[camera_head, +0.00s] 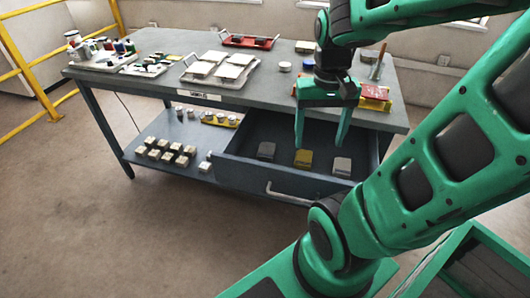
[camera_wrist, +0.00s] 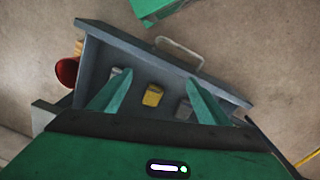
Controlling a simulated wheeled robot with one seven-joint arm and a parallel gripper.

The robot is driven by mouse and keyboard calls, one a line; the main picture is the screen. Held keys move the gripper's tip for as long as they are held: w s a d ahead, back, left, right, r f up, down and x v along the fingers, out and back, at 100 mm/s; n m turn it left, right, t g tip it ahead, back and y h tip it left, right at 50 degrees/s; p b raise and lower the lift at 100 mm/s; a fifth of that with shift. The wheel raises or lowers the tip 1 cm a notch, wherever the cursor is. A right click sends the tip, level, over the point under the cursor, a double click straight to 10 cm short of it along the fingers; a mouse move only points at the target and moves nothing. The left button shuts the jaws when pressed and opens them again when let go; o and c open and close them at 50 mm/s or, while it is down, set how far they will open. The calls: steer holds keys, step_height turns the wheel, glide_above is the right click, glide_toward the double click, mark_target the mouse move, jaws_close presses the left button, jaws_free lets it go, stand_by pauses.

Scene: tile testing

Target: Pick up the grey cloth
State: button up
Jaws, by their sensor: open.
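Three small folded pieces lie in a row in the open drawer (camera_head: 235,168): a grey piece (camera_head: 266,150), a yellow piece (camera_head: 303,158) and another grey piece (camera_head: 342,165). They look like folded cloths; I cannot tell which grey one is meant. My gripper (camera_head: 322,138) hangs over the drawer, pointing down, open and empty. In the wrist view, its fingers (camera_wrist: 158,80) spread either side of the yellow piece (camera_wrist: 153,95).
The drawer handle (camera_head: 290,195) sticks out at the front. The workbench (camera_head: 165,88) above holds trays, bottles and a red tray (camera_head: 250,41). The lower shelf (camera_head: 190,140) bears several small blocks. A green crate (camera_head: 470,262) stands at lower right. The floor at left is clear.

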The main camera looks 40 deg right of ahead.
steer(key=w+d+f+m, duration=0.15)
steer(key=w+f, duration=0.25)
steer(key=w, duration=0.9)
glide_toward(266, 149)
steer(key=shift+m, duration=0.45)
step_height(266, 149, down, 9)
steer(key=shift+s+d+r, duration=0.1)
steer(key=shift+s, duration=0.05)
steer(key=c, duration=1.1)
